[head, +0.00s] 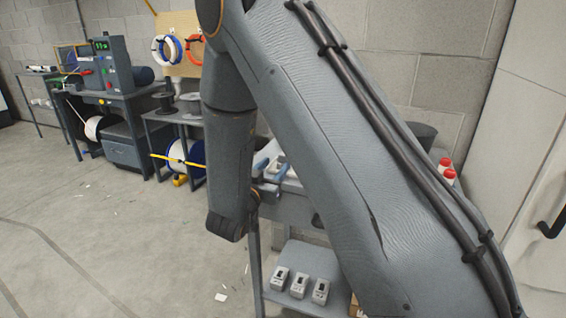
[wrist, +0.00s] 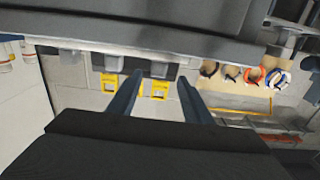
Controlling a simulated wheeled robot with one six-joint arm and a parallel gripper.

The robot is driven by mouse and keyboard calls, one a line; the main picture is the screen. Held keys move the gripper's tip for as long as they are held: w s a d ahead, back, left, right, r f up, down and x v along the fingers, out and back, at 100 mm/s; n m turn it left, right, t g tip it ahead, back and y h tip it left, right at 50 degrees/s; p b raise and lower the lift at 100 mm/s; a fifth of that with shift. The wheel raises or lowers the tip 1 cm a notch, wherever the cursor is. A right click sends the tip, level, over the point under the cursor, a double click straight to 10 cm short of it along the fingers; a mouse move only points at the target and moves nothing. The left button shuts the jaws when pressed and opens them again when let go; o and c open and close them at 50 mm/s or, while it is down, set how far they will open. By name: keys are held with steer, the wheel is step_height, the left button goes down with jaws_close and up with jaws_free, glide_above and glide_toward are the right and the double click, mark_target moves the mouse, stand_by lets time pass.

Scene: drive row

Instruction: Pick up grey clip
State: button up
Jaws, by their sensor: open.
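My gripper (wrist: 160,77) is open and empty in the wrist view, its two blue-grey fingers apart. The wrist view looks upside down, with the grey bench (wrist: 120,28) across its top. Several small grey blocks line the bench edge, one (wrist: 68,56) at left, one (wrist: 113,63) near the left fingertip and one (wrist: 160,69) in line with the gap between the fingers. I cannot tell for sure which is the grey clip. In the head view my arm hides much of the bench top; blue-grey fingers show beside pale pieces (head: 280,167) there.
Yellow-framed labels (wrist: 109,83) show behind the blocks. White bottles with red caps (head: 445,170) stand at the bench's right. Pale grey devices (head: 299,284) sit on the lower shelf. A machine table (head: 115,92) and cable spools (head: 188,103) stand left. The floor at left is mostly clear.

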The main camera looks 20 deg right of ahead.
mark_target(282, 159)
steer(key=p+x, duration=0.1)
steer(key=x, duration=0.4)
steer(key=shift+d, duration=0.15)
steer(key=c, duration=1.1)
